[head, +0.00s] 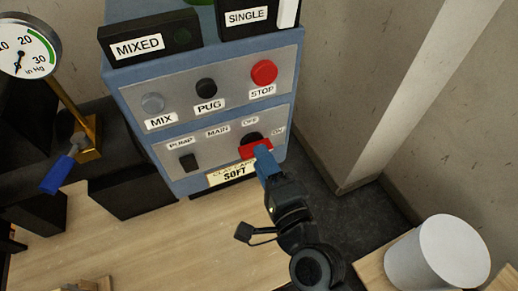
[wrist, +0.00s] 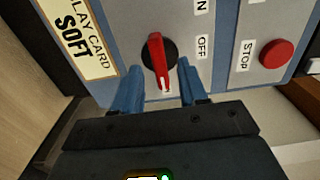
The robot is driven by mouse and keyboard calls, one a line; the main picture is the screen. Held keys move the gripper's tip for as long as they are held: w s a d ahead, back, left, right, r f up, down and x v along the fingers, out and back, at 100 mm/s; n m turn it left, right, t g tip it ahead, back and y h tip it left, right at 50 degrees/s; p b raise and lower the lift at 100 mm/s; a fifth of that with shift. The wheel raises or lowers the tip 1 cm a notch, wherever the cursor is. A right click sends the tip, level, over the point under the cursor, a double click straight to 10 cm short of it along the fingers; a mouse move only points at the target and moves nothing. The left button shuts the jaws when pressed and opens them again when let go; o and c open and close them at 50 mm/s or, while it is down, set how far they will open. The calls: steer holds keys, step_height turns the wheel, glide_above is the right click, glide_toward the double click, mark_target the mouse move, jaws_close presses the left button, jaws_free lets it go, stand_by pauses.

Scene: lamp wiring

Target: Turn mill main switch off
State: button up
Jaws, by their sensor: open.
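The main switch is a black dial with a red handle (head: 254,149) on the lower panel of the blue machine. The OFF label (head: 250,121) is above it and the ON label (head: 278,131) at its right. In the wrist view the handle (wrist: 157,58) has a white mark at its lower end; the handle lies toward the ON side. My gripper (head: 261,152) is at the switch. In the wrist view its blue fingers (wrist: 163,86) are open, one on each side of the handle's lower end, with gaps visible.
Above are the mix button (head: 152,103), the black pug button (head: 206,87) and the red stop button (head: 264,72). The pump switch (head: 188,162) is left, a clay card (head: 232,174) below. A gauge (head: 25,47) and blue-handled valve (head: 58,174) stand left, a white cylinder (head: 437,256) right.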

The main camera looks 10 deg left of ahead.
steer(key=shift+x, duration=1.3)
steer(key=shift+c, duration=0.2)
jaws_close()
